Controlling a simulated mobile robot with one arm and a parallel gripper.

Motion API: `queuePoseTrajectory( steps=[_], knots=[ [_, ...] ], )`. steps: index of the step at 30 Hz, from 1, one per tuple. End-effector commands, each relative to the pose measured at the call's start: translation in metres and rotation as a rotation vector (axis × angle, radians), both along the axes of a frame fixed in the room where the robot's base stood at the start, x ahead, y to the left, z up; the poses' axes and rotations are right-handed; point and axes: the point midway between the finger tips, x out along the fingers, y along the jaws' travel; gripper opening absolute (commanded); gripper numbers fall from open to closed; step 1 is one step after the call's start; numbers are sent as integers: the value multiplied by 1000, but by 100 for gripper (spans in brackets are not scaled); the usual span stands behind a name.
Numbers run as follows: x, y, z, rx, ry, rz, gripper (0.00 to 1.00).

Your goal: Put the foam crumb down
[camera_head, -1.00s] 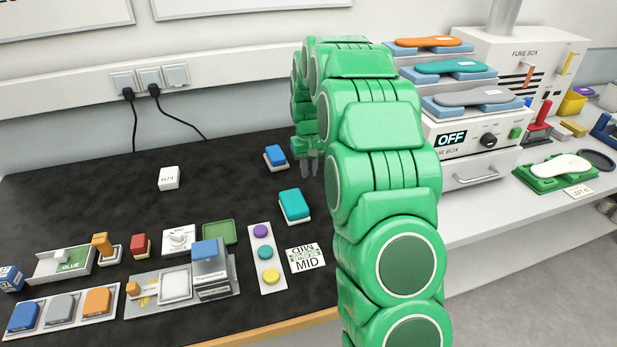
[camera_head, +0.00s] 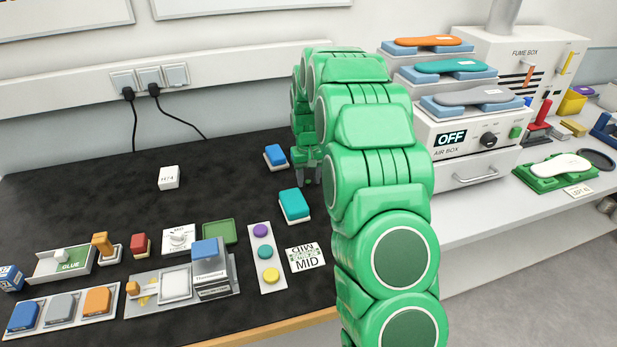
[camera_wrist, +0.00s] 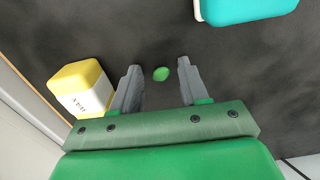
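The foam crumb (camera_wrist: 161,74) is a small green lump over the dark mat in the wrist view. It shows between the fingertips of my gripper (camera_wrist: 157,76), with a clear gap on each side. The fingers are spread and touch nothing that I can see. It looks as if the crumb lies on the mat, but its exact height is hard to tell. In the head view my gripper (camera_head: 307,180) points down over the mat behind the teal block, and the crumb cannot be made out there.
The teal block (camera_head: 294,205) stands close in front of my gripper, and a blue block (camera_head: 275,155) to its left. A yellow-and-white block (camera_wrist: 82,88) is left of the fingers in the wrist view. The dark mat (camera_head: 110,195) has free room left of centre.

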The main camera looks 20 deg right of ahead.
Motion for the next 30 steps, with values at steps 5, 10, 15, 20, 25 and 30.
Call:
queuePoseTrajectory(
  steps=[5,10,15,20,25,30],
  knots=[
    [0,0,0,0,0,0,44],
    [1,0,9,0,-4,0,44],
    [2,0,34,-1,-6,0,44],
    [1,0,63,-1,-5,0,44],
    [1,0,92,-1,-5,0,44],
    [1,0,113,0,-2,0,44]
  ],
)
